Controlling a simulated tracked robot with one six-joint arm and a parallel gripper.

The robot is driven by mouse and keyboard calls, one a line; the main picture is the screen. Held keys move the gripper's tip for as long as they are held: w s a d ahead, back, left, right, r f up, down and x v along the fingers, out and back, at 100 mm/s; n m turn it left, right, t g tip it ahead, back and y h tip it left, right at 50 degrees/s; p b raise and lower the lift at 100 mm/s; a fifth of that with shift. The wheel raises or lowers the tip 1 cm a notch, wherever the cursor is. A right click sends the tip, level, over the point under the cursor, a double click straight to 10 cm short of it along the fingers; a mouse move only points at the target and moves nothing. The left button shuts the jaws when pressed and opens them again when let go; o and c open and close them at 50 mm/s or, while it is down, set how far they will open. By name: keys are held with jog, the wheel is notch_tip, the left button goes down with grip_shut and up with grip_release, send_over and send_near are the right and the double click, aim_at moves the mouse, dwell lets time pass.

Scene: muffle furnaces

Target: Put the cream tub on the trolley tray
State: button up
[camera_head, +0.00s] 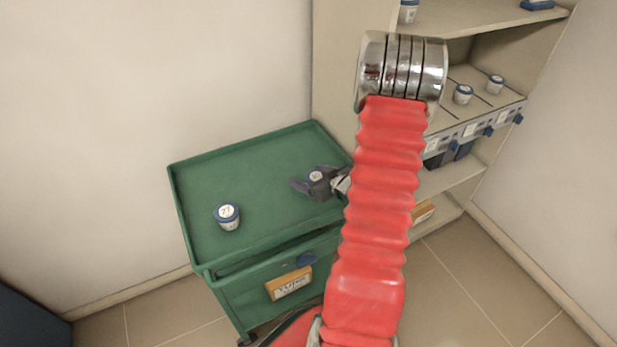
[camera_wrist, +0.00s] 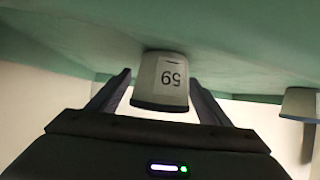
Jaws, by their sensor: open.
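A pale tub (camera_wrist: 160,90) marked 59 stands on the green trolley tray (camera_wrist: 60,42), between the open fingers of my gripper (camera_wrist: 160,78). The wrist view is upside down, with the tub's dark lid lowest. In the head view my gripper (camera_head: 312,186) is low over the right part of the trolley tray (camera_head: 255,165). The tub's round lid label (camera_head: 316,175) shows between the dark fingers; its body is mostly hidden. I cannot tell whether the fingers touch it.
Another white tub (camera_head: 228,218) with a blue lid stands on the tray's left front; it also shows in the wrist view (camera_wrist: 299,103). Shelves (camera_head: 470,20) with several tubs stand at right. The tray's back left is clear.

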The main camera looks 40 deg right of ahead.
jog(key=shift+r, duration=0.15)
jog(key=shift+s+r, duration=0.2)
jog(key=shift+s, duration=0.15)
jog(key=v, duration=1.1)
jog(key=shift+s+a, duration=0.1)
jog(key=shift+a, duration=0.05)
